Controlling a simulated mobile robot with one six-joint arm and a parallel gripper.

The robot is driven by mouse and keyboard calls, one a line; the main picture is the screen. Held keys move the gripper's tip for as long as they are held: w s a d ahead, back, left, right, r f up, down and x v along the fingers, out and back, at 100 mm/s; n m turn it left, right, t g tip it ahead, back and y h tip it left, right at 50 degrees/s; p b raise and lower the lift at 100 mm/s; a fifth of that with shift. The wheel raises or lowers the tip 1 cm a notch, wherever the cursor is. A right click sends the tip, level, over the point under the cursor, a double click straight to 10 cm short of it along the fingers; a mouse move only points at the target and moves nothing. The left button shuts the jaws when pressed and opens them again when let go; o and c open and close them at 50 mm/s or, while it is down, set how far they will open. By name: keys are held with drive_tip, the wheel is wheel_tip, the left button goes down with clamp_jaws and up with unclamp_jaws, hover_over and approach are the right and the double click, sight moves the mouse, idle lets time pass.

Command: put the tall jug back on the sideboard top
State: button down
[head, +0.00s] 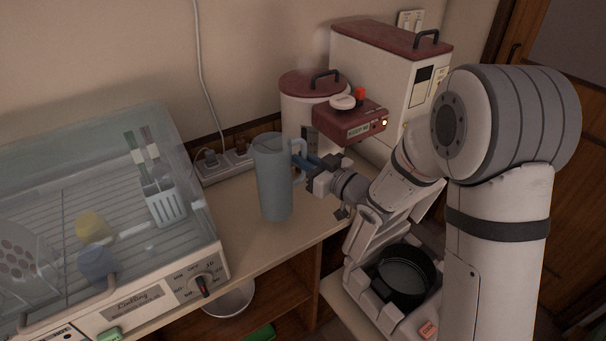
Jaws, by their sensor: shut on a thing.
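The tall jug (274,180) is blue-grey and upright, with its handle on the right side. My gripper (304,172) reaches in from the right and is shut on the jug at its handle. The jug is over the sideboard top (236,212), between the dish dryer and the appliances at the back right. I cannot tell whether the jug's base touches the surface or is slightly above it. My fingertips are partly hidden by the jug and handle.
A dish dryer (137,304) with a clear lid and dishes inside stands at left. A power strip (225,166) lies by the wall. A white dispenser with a dark red lid (317,82) and a larger bin (385,70) stand behind. A bowl (229,299) sits on the shelf below.

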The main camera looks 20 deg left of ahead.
sight(305, 173)
drive_tip(key=shift+f, duration=2)
drive_tip(key=shift+f, duration=0.15)
drive_tip(key=c, duration=1.5)
unclamp_jaws()
drive_tip(key=shift+o, duration=0.2)
